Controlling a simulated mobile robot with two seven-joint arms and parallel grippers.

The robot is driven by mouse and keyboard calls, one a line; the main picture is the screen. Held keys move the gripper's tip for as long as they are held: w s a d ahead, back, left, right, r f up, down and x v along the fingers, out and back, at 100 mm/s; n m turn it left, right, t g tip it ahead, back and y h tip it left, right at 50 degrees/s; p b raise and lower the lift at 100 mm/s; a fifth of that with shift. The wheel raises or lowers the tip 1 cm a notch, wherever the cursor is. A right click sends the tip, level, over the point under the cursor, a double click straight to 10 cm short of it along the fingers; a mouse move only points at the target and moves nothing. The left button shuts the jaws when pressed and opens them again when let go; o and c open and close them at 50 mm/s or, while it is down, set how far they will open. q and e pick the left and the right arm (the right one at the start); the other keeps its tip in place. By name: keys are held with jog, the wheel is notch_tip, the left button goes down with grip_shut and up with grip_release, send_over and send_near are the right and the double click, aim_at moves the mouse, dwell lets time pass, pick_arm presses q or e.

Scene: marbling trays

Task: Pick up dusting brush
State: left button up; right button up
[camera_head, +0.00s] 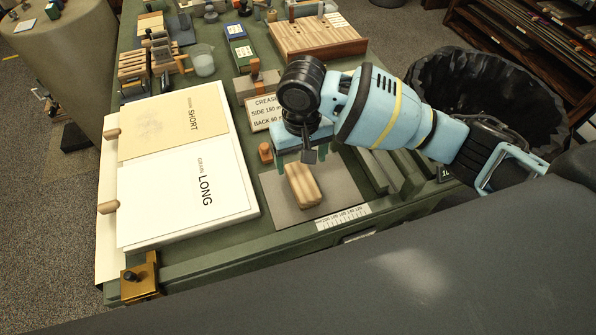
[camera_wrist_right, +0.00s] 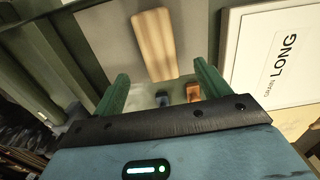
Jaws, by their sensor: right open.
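A pale wooden block-shaped piece with rounded edges, which may be the dusting brush (camera_head: 303,186), lies on a grey mat (camera_head: 345,190) near the table's front edge. No bristles can be made out. It also shows in the right wrist view (camera_wrist_right: 154,45), beyond the fingers. My right gripper (camera_head: 301,161) is above and just behind it. Its two green fingers are apart with nothing between them, as the right wrist view shows (camera_wrist_right: 160,86). My left gripper is not in view.
A small orange-brown wooden peg (camera_head: 265,152) stands left of the gripper. A creasing sign (camera_head: 262,111) and wooden block stand behind. A brass clamp (camera_head: 140,280) sits at the front left corner.

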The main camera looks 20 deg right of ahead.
aim_at(301, 177)
jog(key=shift+s+f, duration=0.2)
jog(key=shift+f, duration=0.4)
jog(key=shift+s+f, duration=0.15)
jog(key=shift+f, duration=0.4)
jog(key=shift+w+f, duration=0.15)
jog(key=shift+f, duration=0.05)
jog(key=shift+f+b, duration=0.3)
jog(key=f, duration=0.4)
jog(key=shift+w+f+b, duration=0.2)
jog(key=shift+w+b, duration=0.05)
jog(key=shift+b, duration=0.1)
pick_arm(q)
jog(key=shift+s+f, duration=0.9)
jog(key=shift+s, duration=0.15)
pick_arm(e)
jog(key=c, duration=1)
